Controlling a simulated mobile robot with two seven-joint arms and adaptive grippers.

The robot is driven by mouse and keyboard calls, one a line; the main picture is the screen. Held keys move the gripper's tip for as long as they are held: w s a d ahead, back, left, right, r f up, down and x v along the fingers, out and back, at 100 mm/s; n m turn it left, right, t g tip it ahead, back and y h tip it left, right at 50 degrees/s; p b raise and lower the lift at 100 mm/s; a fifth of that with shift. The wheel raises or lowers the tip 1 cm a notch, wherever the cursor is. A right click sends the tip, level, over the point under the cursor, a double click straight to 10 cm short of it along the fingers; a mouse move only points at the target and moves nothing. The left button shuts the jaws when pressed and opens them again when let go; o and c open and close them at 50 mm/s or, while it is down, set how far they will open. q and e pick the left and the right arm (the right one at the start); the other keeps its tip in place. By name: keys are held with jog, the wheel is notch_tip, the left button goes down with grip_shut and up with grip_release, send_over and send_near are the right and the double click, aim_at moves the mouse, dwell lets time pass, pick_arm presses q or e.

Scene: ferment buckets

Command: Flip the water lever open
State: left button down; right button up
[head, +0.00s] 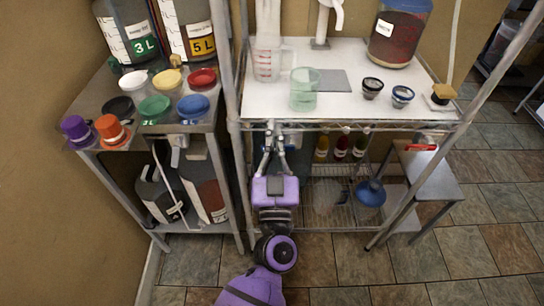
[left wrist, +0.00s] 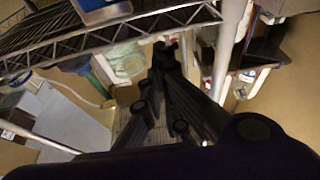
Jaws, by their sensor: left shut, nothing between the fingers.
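A red lever-like handle (head: 421,147) shows below the right front edge of the white table; I cannot tell for sure that it is the water lever. A white upright fitting with a curved handle (head: 336,14) stands at the back of the table. My left gripper (head: 272,132) is at the front left edge of the white table, well left of the red handle. It is shut and empty. In the left wrist view its dark fingers (left wrist: 166,48) point toward a wire rack edge. My right gripper is not in view.
The white table (head: 345,105) holds a measuring jug (head: 266,64), a green cup (head: 304,92) and two small dark-rimmed cups. Bottles and a blue funnel (head: 370,193) sit on the wire shelf below. A metal stool (head: 430,175) stands right; tiled floor lies open in front.

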pick_arm(q)
jog(key=f, duration=0.2)
jog(key=f+b, duration=0.1)
jog(key=f, duration=0.1)
jog(key=shift+w, duration=0.25)
jog(key=shift+a, duration=0.15)
